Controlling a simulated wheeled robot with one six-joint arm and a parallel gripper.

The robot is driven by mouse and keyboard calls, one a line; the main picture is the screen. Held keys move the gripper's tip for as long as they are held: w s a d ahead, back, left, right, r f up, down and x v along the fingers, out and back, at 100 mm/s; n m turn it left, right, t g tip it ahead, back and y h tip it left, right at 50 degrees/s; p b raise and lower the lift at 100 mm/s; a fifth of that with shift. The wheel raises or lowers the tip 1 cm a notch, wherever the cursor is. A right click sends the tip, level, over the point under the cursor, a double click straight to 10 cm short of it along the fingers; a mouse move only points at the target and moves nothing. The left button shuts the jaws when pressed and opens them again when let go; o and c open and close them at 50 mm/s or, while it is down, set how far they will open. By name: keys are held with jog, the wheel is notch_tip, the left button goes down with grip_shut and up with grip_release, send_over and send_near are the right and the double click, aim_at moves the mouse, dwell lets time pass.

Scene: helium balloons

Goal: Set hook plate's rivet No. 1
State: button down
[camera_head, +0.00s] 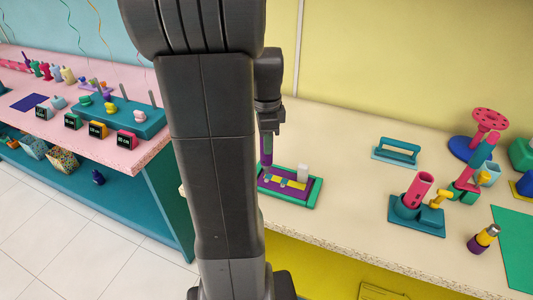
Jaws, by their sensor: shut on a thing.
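A green-rimmed tray (316,195) with a purple inside lies on the cream counter, right of my arm. A yellow strip (294,184), likely the hook plate, lies in it with small pale blue pieces (284,182) on or beside it. A white block (303,173) stands at its back edge. My gripper (268,134) points down above the tray's left end, shut on a slim purple tool (266,156). The tool's lower end is close to the plate's left part; I cannot tell whether it touches. My arm hides the left side. Rivet No. 1 cannot be told apart.
A teal stand with a pink tube (418,190), a teal handle rack (398,151), a pink wheel stand (490,120) and a purple-yellow bottle (483,239) stand to the right. The counter between tray and teal stand is clear. A pink counter (90,145) is at left.

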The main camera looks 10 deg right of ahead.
jog(key=shift+r+p, duration=2.6)
jog(key=shift+r, duration=0.5)
jog(key=shift+f, duration=0.1)
